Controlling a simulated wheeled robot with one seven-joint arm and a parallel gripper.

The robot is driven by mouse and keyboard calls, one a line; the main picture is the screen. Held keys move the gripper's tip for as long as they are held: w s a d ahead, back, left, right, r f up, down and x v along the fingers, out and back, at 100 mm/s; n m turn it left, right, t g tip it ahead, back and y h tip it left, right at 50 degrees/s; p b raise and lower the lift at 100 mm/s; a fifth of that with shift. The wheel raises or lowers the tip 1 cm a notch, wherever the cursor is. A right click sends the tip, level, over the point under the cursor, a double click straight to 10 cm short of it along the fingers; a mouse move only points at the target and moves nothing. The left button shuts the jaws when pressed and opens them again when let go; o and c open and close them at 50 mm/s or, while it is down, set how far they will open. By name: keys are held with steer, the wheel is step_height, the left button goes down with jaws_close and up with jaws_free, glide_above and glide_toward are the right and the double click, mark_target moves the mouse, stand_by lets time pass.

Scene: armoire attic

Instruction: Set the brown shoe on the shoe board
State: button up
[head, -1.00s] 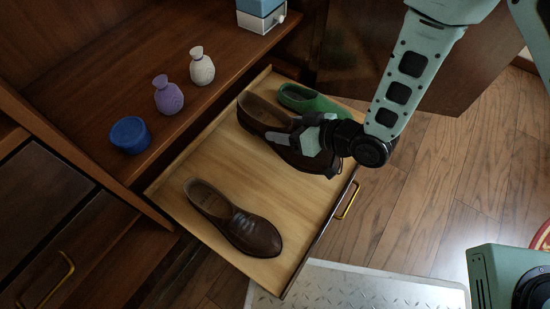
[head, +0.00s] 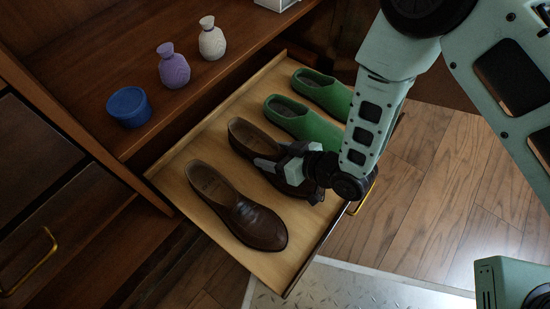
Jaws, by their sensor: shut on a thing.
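The shoe board (head: 178,172) is a light wooden pull-out board extending from the armoire. My gripper (head: 276,165) is shut on a brown shoe (head: 245,138), gripping it around its middle. That shoe lies level at the board's surface, between the other brown shoe and the green clogs; I cannot tell whether it touches the board. Part of it is hidden behind my gripper. The other brown shoe (head: 238,212) rests on the board to the left, its toe toward the front edge.
Two green clogs, one nearer (head: 300,122) and one farther (head: 325,90), stand on the board at the right. A blue jar (head: 128,107), a purple bottle (head: 173,68) and a white bottle (head: 211,40) stand on the shelf behind. A metal plate (head: 350,287) lies in front.

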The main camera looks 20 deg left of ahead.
steer(key=shift+f, duration=0.35)
steer(key=shift+f, duration=0.15)
steer(key=o, duration=1.2)
steer(key=shift+o, duration=0.2)
steer(key=shift+r, duration=0.2)
steer(key=p+v, duration=0.6)
steer(key=v, duration=0.6)
steer(key=shift+f, duration=0.1)
